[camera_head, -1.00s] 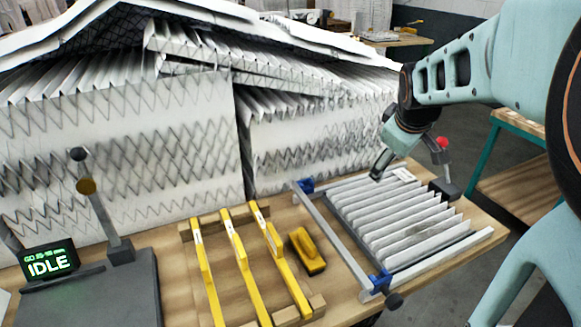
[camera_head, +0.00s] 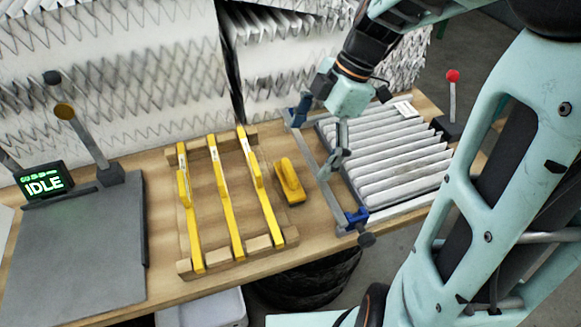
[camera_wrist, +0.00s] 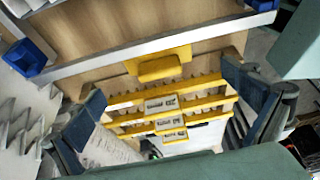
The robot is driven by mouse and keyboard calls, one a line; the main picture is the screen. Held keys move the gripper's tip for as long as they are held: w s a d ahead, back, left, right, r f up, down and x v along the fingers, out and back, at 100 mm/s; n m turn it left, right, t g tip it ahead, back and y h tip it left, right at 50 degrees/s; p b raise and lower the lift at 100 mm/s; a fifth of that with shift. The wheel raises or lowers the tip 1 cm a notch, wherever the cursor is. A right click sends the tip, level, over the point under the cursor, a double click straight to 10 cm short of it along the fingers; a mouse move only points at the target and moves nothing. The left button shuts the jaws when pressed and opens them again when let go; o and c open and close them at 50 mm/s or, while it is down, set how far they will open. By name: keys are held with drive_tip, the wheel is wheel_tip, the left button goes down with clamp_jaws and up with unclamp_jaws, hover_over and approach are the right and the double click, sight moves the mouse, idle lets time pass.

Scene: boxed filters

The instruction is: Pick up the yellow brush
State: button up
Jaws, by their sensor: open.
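The yellow brush (camera_head: 290,181) lies on the wooden table, between the yellow toothed bars and the clamp frame. In the wrist view the brush (camera_wrist: 159,65) shows beyond the fingers, near the top middle. My gripper (camera_head: 332,168) is open and empty, above the clamp bar just right of the brush and apart from it. In the wrist view its two dark fingers (camera_wrist: 172,105) stand wide apart at left and right, with the yellow bars seen between them.
Several yellow toothed bars (camera_head: 226,205) lie on wooden strips left of the brush. A pleated filter (camera_head: 395,160) sits in a blue-cornered clamp frame (camera_head: 357,217) at right. Tall filter stacks (camera_head: 110,75) stand behind. A grey plate and IDLE display (camera_head: 42,180) are at left.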

sight(289, 176)
drive_tip(key=x, duration=0.9)
drive_tip(key=shift+w+a+r, duration=0.1)
drive_tip(key=shift+a, duration=0.25)
drive_tip(key=shift+c, duration=0.4)
drive_tip(key=c, duration=1.1)
drive_tip(key=shift+r, duration=0.1)
